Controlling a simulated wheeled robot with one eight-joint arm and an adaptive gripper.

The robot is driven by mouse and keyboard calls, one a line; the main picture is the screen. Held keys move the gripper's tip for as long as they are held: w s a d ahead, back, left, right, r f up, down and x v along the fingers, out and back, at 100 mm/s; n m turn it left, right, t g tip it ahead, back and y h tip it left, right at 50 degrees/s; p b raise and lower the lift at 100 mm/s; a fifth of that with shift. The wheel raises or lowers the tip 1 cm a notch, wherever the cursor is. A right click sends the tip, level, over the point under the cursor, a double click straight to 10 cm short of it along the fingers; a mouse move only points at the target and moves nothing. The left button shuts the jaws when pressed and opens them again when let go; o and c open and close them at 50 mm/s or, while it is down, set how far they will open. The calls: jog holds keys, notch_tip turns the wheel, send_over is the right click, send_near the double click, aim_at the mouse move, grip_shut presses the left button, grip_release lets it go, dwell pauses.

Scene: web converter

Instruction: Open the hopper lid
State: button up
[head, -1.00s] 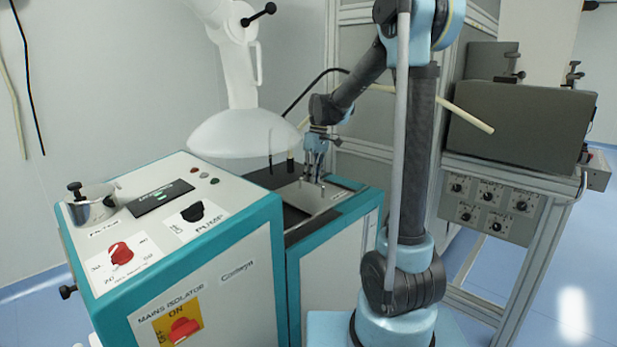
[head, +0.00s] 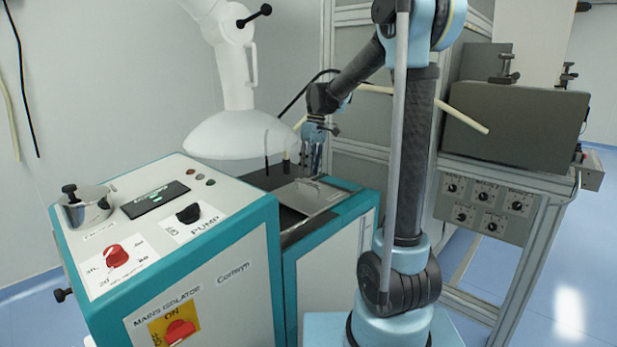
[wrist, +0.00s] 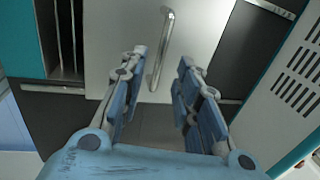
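The hopper lid (head: 322,194) appears to be the flat grey metal plate on top of the teal-edged machine, lying flat. In the wrist view it is a pale panel (wrist: 112,22) with a silver bar handle (wrist: 163,48). My gripper (head: 313,172) is at the far side of the plate, pointing down. In the wrist view my gripper (wrist: 162,57) is open, with its two fingers apart. The handle appears between the fingertips, with a gap on each side. I cannot tell the height of the fingertips above the handle.
A white cone-shaped hood (head: 240,135) hangs left of my gripper. The control cabinet (head: 235,225) stands in front and left, with red and black knobs. A dark slot with thin rods (wrist: 66,40) lies left of the panel. A grey box (head: 515,125) is at right.

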notch_tip(320, 180, up, 8)
jog(key=w+d, duration=0.1)
jog(key=shift+w, duration=0.15)
